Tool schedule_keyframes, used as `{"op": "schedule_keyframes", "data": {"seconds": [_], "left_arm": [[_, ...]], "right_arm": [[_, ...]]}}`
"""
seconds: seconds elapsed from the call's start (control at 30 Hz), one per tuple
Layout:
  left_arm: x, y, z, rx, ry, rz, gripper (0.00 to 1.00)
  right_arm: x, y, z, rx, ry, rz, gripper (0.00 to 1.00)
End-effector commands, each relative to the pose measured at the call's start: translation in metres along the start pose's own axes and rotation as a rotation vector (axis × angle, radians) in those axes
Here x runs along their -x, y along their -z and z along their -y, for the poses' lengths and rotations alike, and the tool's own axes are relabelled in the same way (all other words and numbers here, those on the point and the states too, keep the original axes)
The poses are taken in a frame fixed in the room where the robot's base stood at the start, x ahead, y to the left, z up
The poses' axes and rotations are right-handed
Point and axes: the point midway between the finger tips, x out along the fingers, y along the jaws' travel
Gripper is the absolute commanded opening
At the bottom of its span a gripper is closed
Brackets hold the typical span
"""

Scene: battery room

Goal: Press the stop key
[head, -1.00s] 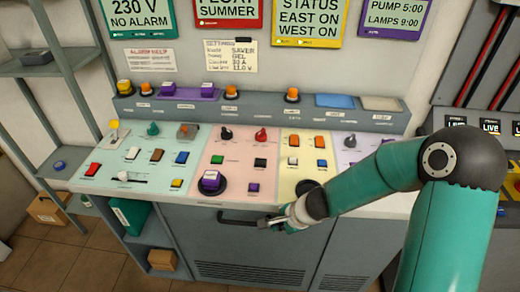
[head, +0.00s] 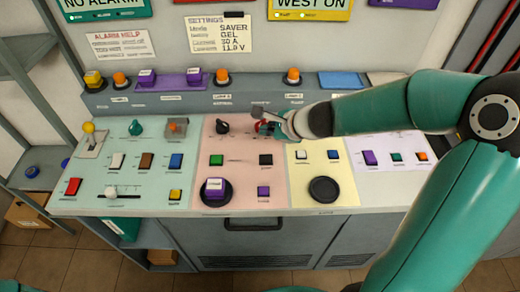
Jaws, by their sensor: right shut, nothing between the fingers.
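The console's sloping top (head: 195,207) carries many coloured keys; their labels are too small to read, so I cannot tell which is the stop key. A red key (head: 73,186) is at the far left. The pink panel has a green key (head: 216,160), a black key (head: 265,160), a small purple key (head: 264,191) and a large purple key (head: 215,186) on a round black base. My left gripper is out of view.
Beside the gripper stands a black knob (head: 222,125). A raised ledge (head: 250,100) with orange and purple buttons runs behind. A slider (head: 111,191) and a yellow-topped lever (head: 90,133) are at left. My right arm hides part of the console's back right.

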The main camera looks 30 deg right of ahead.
Motion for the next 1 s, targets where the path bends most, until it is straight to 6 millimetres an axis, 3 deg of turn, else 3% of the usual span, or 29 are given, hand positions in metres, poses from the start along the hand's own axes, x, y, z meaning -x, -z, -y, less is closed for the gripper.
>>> {"op": "schedule_keyframes", "data": {"seconds": [0.47, 1.0], "left_arm": [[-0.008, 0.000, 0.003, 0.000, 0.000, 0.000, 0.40], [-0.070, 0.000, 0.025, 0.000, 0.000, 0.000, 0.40]], "right_arm": [[-0.007, 0.006, -0.005, -0.003, -0.001, -0.002, 0.00], [-0.054, 0.038, -0.040, 0.001, -0.003, 0.000, 0.00]]}}
